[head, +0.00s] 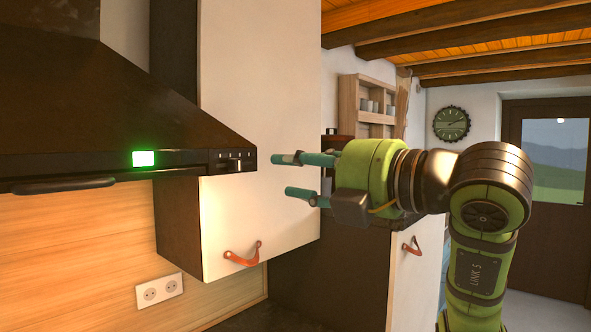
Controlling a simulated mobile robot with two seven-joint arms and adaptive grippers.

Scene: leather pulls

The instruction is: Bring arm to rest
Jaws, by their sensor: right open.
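My right arm rises from the lower right of the head view and bends to the left. Its gripper (283,175) points left, with its two teal fingers apart and nothing between them. The fingers show in front of the white door of a wall cabinet (260,110); I cannot tell how far they are from it. A leather pull (243,256) sits low on that door, below the fingers. My left gripper is not in view.
A dark range hood (80,110) with a green display fills the left. Another cabinet door with a leather pull (411,246) stands behind my arm. A wooden shelf (366,105), a clock (451,124) and a door (545,190) are farther back.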

